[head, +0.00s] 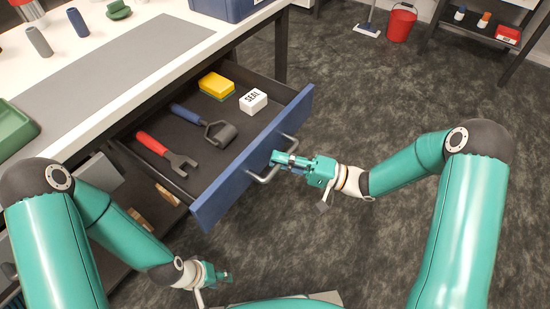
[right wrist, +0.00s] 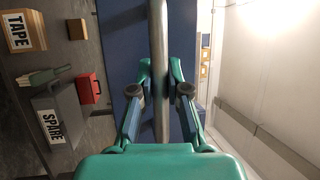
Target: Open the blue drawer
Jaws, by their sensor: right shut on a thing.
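The blue drawer (head: 236,173) is pulled out from the bench, and its dark inside shows. Its metal bar handle (head: 263,178) is on the front; it also runs upright through the right wrist view (right wrist: 158,40). My right gripper (head: 279,159) is shut on the handle, with one finger on each side of the bar in the right wrist view (right wrist: 160,75). My left gripper (head: 220,283) is low at the bottom of the head view, below and apart from the drawer; its fingers are too small and turned to judge.
In the drawer lie a red-handled wrench (head: 165,151), a blue-handled tool (head: 206,125), a yellow sponge (head: 216,85) and a white SEAL box (head: 253,101). The bench top (head: 130,48) is above. A red bucket (head: 401,23) stands far back. The floor right of the drawer is clear.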

